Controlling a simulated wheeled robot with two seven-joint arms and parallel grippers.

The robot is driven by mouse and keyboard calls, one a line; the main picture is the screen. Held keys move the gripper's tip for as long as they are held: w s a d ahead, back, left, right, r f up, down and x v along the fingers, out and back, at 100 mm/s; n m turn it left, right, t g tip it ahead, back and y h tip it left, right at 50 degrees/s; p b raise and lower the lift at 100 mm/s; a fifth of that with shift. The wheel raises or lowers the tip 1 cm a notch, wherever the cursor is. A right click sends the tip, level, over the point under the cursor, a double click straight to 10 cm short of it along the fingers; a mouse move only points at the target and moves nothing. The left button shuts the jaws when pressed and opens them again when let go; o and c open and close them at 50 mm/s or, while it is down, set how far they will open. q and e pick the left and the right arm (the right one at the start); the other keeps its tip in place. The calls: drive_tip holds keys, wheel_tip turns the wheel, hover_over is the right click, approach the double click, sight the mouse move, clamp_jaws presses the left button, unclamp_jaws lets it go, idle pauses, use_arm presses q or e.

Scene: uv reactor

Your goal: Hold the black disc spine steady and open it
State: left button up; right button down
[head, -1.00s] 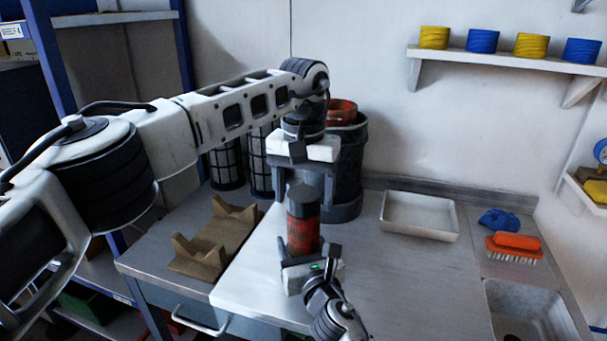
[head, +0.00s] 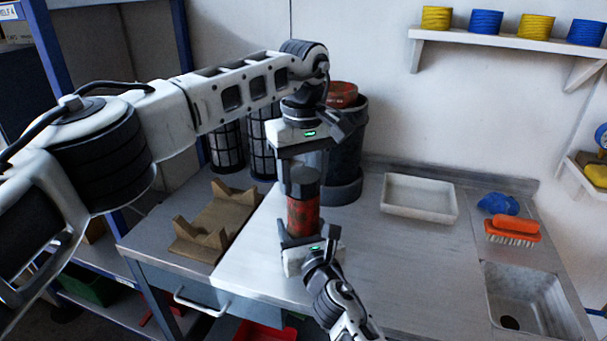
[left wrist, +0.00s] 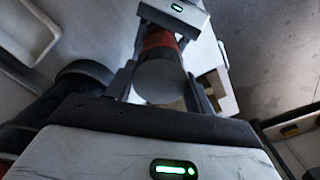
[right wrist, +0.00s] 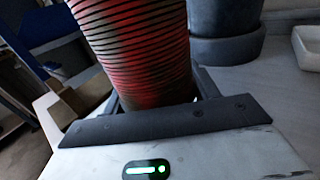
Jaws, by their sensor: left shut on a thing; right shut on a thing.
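The black disc spine is an upright cylinder with a red body (head: 302,216) ringed by closely stacked black discs and a dark grey cap (head: 300,181) on top. The ribbed body fills the upper middle of the right wrist view (right wrist: 135,48). My right gripper (head: 307,234) is shut on the spine's lower end from below. My left gripper (head: 301,168) reaches down from above, its fingers shut on either side of the cap. The flat round cap top shows between those fingers in the left wrist view (left wrist: 160,82). The spine's bottom is hidden inside the right gripper.
A wooden cradle (head: 212,224) lies empty at left on the bench. A dark vessel (head: 346,150) and mesh cylinders (head: 263,148) stand close behind. A white tray (head: 418,198), blue cloth (head: 497,205), orange brush (head: 512,229) and sink (head: 530,300) lie right. Bench between is clear.

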use_arm(q)
drive_tip(key=n, duration=1.3)
drive_tip(key=shift+r, duration=0.1)
drive_tip(key=n, duration=0.2)
drive_tip(key=shift+n, duration=0.3)
use_arm(e)
drive_tip(key=shift+f, duration=0.1)
use_arm(q)
drive_tip(key=n, duration=0.4)
drive_tip(key=shift+n, duration=0.4)
drive_tip(key=n, duration=2.4)
drive_tip(key=shift+n, duration=0.4)
drive_tip(key=shift+r, duration=0.2)
